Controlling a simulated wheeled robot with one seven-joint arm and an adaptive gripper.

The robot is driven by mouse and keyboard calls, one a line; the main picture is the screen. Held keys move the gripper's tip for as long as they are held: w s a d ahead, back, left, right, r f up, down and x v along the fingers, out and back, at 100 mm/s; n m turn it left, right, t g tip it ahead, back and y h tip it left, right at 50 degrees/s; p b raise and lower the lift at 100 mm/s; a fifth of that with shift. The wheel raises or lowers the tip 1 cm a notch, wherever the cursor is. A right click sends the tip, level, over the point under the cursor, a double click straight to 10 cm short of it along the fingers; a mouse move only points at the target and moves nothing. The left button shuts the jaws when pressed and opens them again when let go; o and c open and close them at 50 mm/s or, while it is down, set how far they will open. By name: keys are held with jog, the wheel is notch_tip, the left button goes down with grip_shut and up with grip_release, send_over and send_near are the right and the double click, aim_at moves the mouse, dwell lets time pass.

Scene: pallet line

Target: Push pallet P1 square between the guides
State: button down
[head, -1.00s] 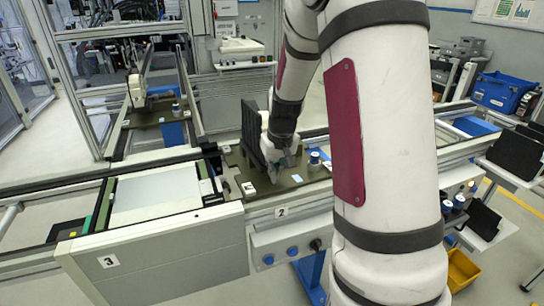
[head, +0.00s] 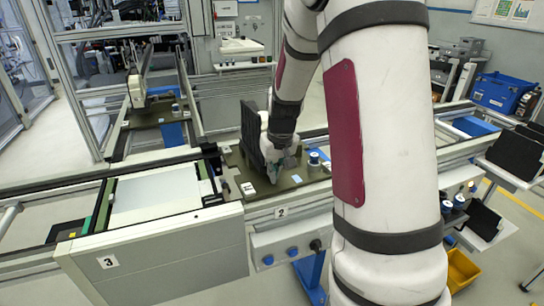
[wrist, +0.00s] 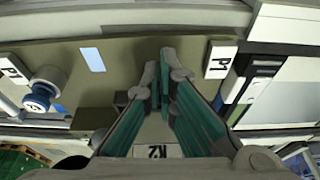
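Pallet P1 (head: 288,183) is a flat olive-brown plate on the conveyor, by the label 2. It carries a dark upright block (head: 252,133), a white label (head: 248,188), a light blue card (head: 297,178) and a blue-and-white knob (head: 314,158). In the wrist view the plate (wrist: 125,60) shows two P1 labels, the clearer one to the right (wrist: 220,60). My gripper (head: 273,182) points down over the plate, just right of the block. Its teal-padded fingers (wrist: 159,62) have tips close together. I cannot tell whether they meet or whether they touch the plate.
A white-topped conveyor section (head: 155,190) adjoins on the left, behind a cabinet face marked 3 (head: 150,260). A rail (head: 390,155) runs along the back right. My arm hides part of the line's right side.

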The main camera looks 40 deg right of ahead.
jog(key=shift+w+d+r, duration=0.2)
jog(key=shift+w+d, duration=0.05)
jog(key=shift+w, duration=0.45)
dwell(0.4)
jog(key=shift+r, duration=0.1)
jog(key=s+a+r+p, duration=0.1)
jog(key=s+r+p, duration=0.3)
jog(key=s, duration=0.1)
jog(key=shift+a+r, duration=0.25)
jog(key=shift+a, duration=0.05)
dwell(0.4)
dwell(0.3)
